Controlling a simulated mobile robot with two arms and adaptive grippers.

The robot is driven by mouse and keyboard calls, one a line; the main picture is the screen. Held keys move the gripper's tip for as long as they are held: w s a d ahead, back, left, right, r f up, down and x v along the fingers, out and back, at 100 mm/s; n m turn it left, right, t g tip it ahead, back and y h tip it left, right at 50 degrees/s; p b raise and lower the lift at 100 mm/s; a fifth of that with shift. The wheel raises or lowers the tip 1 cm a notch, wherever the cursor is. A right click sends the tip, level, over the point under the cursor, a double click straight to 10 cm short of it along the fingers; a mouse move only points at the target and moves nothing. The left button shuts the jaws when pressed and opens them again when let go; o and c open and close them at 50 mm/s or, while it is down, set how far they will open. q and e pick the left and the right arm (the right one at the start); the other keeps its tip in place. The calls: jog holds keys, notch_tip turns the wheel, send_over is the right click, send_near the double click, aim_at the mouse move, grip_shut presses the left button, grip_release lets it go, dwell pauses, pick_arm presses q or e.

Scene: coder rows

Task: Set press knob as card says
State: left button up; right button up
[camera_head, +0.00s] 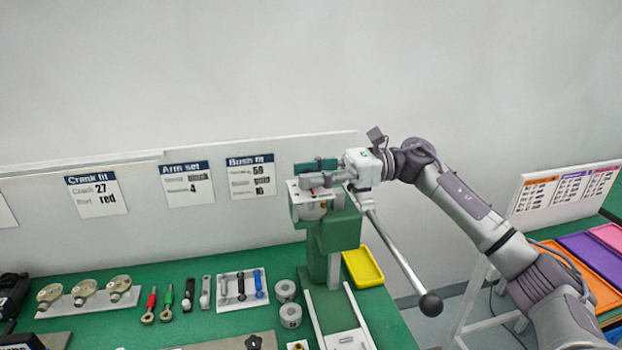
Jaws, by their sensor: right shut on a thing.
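The green arbor press (332,235) stands on the green bench, with a pale head plate (300,212) at its top and a long lever ending in a black ball (431,304) slanting down to the right. My right gripper (312,172) is at the top of the press head, its fingers closed there. The press knob is hidden by the fingers, so its setting cannot be read. Three cards hang on the back panel: Crank fit (97,194), Arm set (187,184) and Bush fit (251,176). Their small print is partly blurred. My left gripper is not in view.
Cranks on a plate (83,301), red and green handled rods, a white tray (243,301) and grey bushes (286,291) lie left of the press. A yellow tray (363,268) is right of it. A rack with coloured trays (590,258) stands far right.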

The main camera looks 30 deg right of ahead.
jog(key=shift+r, duration=0.1)
jog(key=o, duration=1.2)
jog(key=shift+a, duration=0.1)
jog(key=v, duration=1.2)
